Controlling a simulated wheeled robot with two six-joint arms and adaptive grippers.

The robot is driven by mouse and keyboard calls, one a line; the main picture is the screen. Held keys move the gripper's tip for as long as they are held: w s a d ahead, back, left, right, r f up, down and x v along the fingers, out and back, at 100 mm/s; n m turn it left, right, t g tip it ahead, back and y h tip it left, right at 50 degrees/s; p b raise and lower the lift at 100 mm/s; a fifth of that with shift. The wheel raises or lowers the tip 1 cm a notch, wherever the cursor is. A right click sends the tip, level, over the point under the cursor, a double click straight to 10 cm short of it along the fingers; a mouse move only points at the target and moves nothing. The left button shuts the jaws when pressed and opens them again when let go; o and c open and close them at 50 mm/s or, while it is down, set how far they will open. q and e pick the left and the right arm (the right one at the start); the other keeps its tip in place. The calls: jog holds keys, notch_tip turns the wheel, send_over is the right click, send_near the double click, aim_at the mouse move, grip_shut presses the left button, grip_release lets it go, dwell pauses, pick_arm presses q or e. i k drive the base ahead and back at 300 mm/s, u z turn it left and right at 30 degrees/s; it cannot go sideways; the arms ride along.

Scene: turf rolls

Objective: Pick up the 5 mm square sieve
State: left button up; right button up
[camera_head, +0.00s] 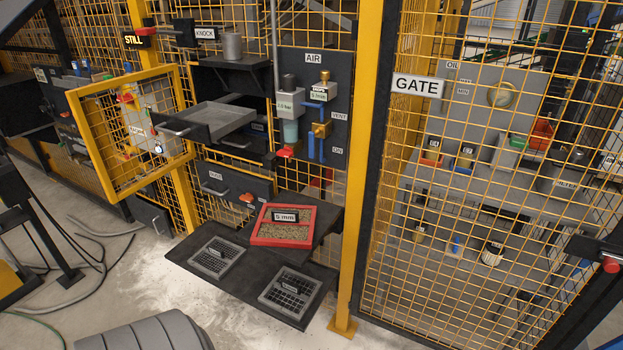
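A red square frame (284,235) with a "5 mm" label lies on a dark shelf (331,218) below the cabinet, and its inside shows a tan grainy surface. Two grey square sieves lie on the lower dark shelf (252,268). The left grey sieve (216,257) has a finer-looking grid, and the right grey sieve (291,292) has a coarser, square-looking grid. Each has a small dark piece on top, with lettering too small to read. Neither of my grippers is in view.
A yellow mesh door (130,184) stands open at left, beside a pulled-out grey tray (208,121). A yellow post (361,150) and the mesh gate (470,200) stand right of the shelves. Hoses (98,262) lie on the floor at left.

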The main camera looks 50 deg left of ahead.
aim_at(293, 289)
jog(key=u, duration=0.35)
jog(key=i, duration=0.9)
jog(key=u, duration=0.75)
